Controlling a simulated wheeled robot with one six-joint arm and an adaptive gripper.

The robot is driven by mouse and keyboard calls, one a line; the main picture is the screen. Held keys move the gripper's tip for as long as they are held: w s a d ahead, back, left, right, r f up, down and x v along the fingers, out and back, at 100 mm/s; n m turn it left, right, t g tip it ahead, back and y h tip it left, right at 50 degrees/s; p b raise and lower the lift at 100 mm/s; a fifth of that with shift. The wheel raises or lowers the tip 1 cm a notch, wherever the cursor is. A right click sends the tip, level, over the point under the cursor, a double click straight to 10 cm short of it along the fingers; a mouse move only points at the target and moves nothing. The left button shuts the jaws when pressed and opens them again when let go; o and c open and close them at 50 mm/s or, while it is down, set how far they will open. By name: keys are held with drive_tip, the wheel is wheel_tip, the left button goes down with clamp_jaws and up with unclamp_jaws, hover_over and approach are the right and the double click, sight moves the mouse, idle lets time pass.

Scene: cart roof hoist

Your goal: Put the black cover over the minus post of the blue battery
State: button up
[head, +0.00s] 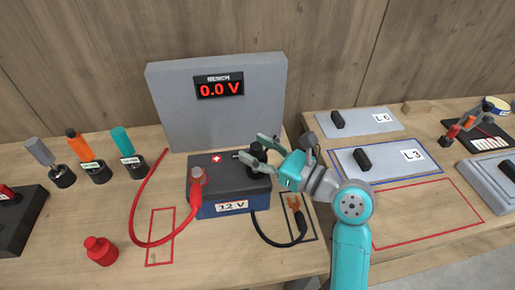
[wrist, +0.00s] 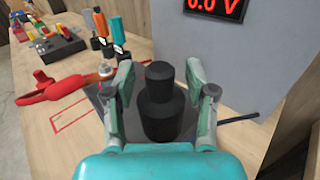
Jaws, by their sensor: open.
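The blue battery (head: 234,199) with a dark top and a "12 V" label stands on the bench. The black cover (head: 258,160), a stepped cylinder, stands upright at the right side of the battery top, where the minus post is hidden from sight. It also shows in the wrist view (wrist: 160,105), between my fingers. My gripper (head: 257,147) is open around the cover, one finger on each side; in the wrist view (wrist: 160,85) gaps show between fingers and cover. The red plus post (head: 197,175) carries a red lead.
A red cover (head: 100,250) stands on the bench at left front. A black lead (head: 278,243) loops at the battery's right front. A grey panel (head: 217,125) reading 0.0 V stands behind. Several coloured-handled tools (head: 87,150) stand at left; plates (head: 385,160) lie on the right bench.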

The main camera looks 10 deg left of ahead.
drive_tip(key=v, duration=1.2)
idle(0.4)
